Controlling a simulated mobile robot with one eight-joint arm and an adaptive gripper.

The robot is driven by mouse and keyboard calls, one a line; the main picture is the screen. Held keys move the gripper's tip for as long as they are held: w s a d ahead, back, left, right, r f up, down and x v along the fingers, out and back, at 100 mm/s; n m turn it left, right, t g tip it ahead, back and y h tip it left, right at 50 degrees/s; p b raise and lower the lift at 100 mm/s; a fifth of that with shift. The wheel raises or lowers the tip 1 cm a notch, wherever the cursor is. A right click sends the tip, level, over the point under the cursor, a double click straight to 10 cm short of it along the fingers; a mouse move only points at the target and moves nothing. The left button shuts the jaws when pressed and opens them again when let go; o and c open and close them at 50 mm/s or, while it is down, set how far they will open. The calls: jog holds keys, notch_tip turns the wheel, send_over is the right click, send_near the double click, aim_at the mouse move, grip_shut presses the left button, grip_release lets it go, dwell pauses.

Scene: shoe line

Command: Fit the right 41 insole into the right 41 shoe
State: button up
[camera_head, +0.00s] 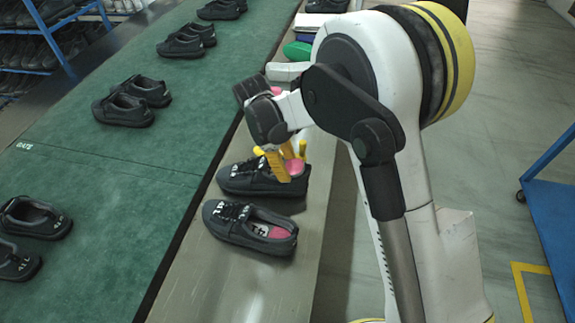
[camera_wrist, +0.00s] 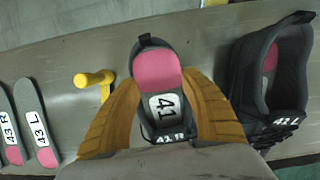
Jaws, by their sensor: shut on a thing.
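The right shoe, marked 41 R, is a black lace-up (camera_head: 240,180) on the grey ledge; it also shows in the wrist view (camera_wrist: 148,41), upright with its heel tab toward the top. The insole (camera_wrist: 158,75) has a pink heel and a white 41 label; its side letter is not visible. My gripper (camera_wrist: 160,88) is shut on the insole's sides with its amber ribbed fingers. In the head view my gripper (camera_head: 283,163) is at the shoe's opening. The insole's pink heel appears above the collar, and its front end is hidden toward the shoe's inside.
The left shoe marked 41 L (camera_wrist: 245,85) stands close beside, with pink inside; it is nearest in the head view (camera_head: 222,224). Insoles 43 R (camera_wrist: 8,125) and 43 L (camera_wrist: 36,125) lie left of a yellow peg-like piece (camera_wrist: 95,81). More shoes stand on the green belt (camera_head: 110,190).

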jog(key=shift+f, duration=0.1)
jog(key=o, duration=1.1)
jog(key=shift+r+p, duration=0.9)
jog(key=shift+r, duration=0.65)
jog(key=shift+r, duration=0.1)
notch_tip(320, 180, up, 7)
jog(key=p, duration=0.4)
